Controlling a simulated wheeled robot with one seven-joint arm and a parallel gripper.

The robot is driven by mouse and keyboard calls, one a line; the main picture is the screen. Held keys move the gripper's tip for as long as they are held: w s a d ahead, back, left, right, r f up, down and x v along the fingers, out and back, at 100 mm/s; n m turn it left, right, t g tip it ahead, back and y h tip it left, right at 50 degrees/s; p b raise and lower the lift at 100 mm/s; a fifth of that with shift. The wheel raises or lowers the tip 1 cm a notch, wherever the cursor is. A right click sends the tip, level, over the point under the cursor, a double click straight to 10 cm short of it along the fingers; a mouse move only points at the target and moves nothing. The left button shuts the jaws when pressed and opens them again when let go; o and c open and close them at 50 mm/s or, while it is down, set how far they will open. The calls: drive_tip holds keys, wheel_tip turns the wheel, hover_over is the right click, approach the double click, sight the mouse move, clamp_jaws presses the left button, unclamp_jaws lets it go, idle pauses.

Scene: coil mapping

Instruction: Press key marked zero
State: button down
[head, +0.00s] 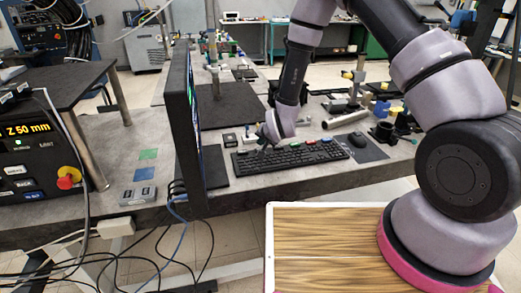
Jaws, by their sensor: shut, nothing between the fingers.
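A black keyboard (300,157) lies on the grey bench, to the right of a monitor seen from its side. A few coloured marks show along its back edge. Single key labels, the zero key included, are too small to read. My arm reaches down from the upper right, and my gripper (262,145) is at the keyboard's left part. It is shut and empty, small in view. I cannot tell whether its tips touch the keys, and it hides some keys at the back left.
The monitor (185,130) stands close to the left of the keyboard. A mouse (357,139) on a dark mat lies to the right. Posts and optical parts (385,108) crowd the bench behind. A control box with a red knob (68,178) is at far left.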

drive_tip(key=shift+f, duration=0.2)
drive_tip(key=shift+f, duration=0.25)
drive_tip(key=shift+f, duration=0.4)
idle(0.7)
drive_tip(key=shift+r, duration=0.85)
drive_tip(key=shift+r, duration=2.5)
